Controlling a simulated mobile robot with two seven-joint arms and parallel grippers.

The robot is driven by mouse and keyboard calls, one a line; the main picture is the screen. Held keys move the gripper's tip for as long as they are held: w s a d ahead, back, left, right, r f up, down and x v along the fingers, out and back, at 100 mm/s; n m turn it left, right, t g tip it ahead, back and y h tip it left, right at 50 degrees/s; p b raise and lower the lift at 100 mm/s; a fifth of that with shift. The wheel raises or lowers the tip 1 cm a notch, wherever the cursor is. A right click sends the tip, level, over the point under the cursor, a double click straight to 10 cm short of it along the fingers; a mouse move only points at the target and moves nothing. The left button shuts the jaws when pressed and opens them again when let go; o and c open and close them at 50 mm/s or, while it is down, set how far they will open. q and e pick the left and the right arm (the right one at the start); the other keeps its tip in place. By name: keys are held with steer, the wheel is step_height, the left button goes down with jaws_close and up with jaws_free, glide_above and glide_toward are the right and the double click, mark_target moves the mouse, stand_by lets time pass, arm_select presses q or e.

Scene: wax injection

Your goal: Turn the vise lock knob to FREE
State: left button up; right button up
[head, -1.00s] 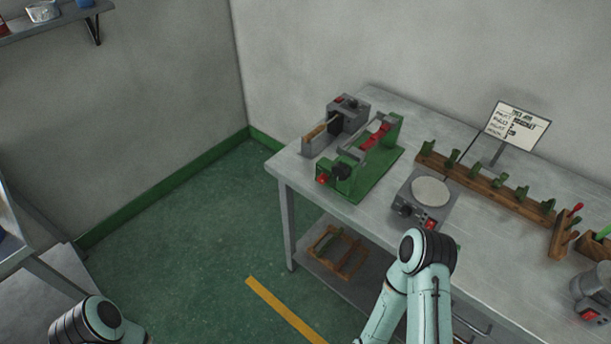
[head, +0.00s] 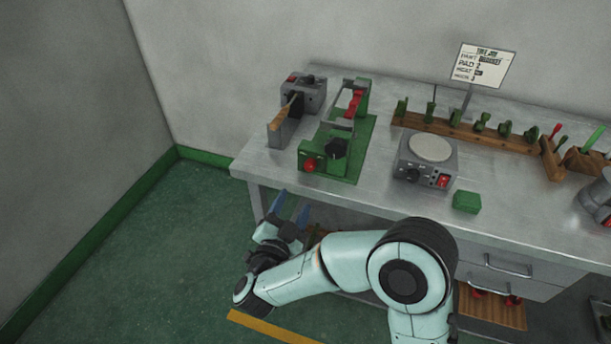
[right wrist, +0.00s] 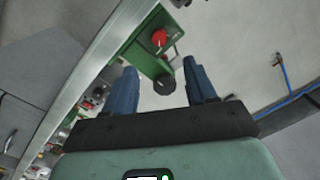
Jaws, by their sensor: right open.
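The green vise (head: 368,135) stands on the grey metal table near its left end. A red knob (head: 310,166) is on its front face, and a black knob (head: 337,148) sits just behind and to the right. The right wrist view shows the red knob (right wrist: 159,38) and the black knob (right wrist: 165,84) beyond the fingers. I cannot read any FREE marking. My right gripper (head: 291,208) is open and empty, in front of the table's left front edge, apart from the vise. It also shows in the right wrist view (right wrist: 162,75), blue fingers spread. My left gripper is out of view.
A grey device (head: 303,93) with a wooden handle stands left of the vise. A grey unit with a round plate (head: 430,148), a green block (head: 467,202) and a wooden tool rack (head: 465,132) are to the right. Floor left of the table is clear.

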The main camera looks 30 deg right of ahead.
mark_target(309, 168)
steer(key=x, duration=1.1)
steer(key=shift+w+d, duration=0.25)
steer(key=shift+d, duration=0.05)
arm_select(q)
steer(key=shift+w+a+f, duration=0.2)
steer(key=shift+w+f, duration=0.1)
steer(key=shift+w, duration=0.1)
arm_select(e)
jaws_close()
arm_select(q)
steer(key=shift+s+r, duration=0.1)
